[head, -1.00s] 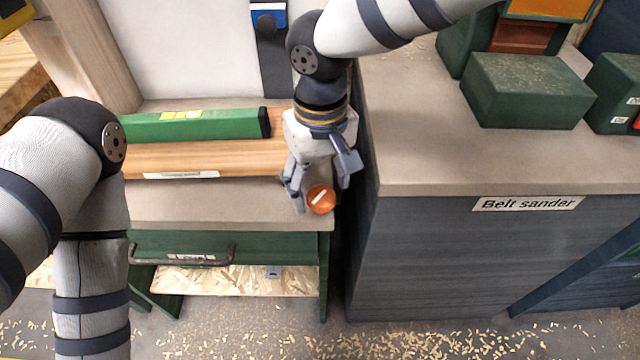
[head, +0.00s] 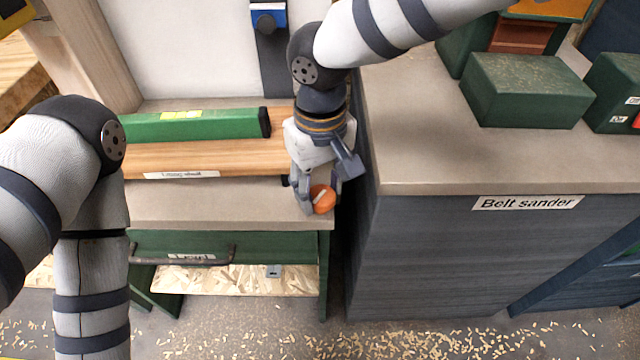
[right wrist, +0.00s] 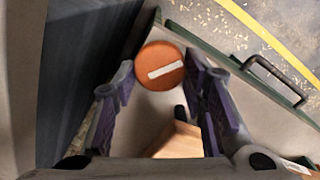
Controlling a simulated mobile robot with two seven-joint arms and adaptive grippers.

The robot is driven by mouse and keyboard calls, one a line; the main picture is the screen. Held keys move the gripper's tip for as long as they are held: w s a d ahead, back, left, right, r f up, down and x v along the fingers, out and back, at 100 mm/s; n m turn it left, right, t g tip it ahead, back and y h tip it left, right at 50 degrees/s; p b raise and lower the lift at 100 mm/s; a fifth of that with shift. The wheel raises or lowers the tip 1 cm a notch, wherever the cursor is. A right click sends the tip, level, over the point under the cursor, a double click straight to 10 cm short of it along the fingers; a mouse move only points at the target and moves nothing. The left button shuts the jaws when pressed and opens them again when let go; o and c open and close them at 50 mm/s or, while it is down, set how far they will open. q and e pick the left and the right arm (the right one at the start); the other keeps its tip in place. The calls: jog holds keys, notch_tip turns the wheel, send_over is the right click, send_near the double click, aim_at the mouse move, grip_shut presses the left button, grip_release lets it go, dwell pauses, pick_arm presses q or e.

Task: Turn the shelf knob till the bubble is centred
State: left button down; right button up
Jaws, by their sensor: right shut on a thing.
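The orange round knob (head: 322,201) with a white line across its face is at the front right end of the shelf area in the head view. It also shows in the right wrist view (right wrist: 160,63). My right gripper (head: 320,196) is shut on the knob, one finger on each side, as the right wrist view shows too (right wrist: 161,76). The wooden shelf (head: 240,160) carries a small label. A green spirit level (head: 220,124) with a yellow vial window (head: 181,115) lies along it. The bubble is too small to make out. My left gripper is out of view.
A dark cabinet labelled "Belt sander" (head: 440,250) stands close to the right of my right gripper. Green boxes (head: 528,92) sit on its top. A green drawer with a bar handle (head: 185,260) is below the worktop. Wood chips litter the floor.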

jog(key=n, duration=0.3)
jog(key=shift+r+p, duration=0.1)
jog(key=shift+p, duration=0.2)
jog(key=n, duration=0.3)
jog(key=shift+s+n, duration=0.1)
jog(key=shift+n, duration=0.3)
jog(key=n, duration=0.4)
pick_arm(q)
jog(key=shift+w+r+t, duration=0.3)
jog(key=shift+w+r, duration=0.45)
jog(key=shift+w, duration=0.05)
pick_arm(e)
jog(key=shift+s+n, duration=0.15)
jog(key=shift+n, duration=1.95)
jog(key=shift+f, duration=0.2)
jog(key=o, duration=1.2)
jog(key=shift+c, duration=0.2)
jog(key=shift+r, duration=0.1)
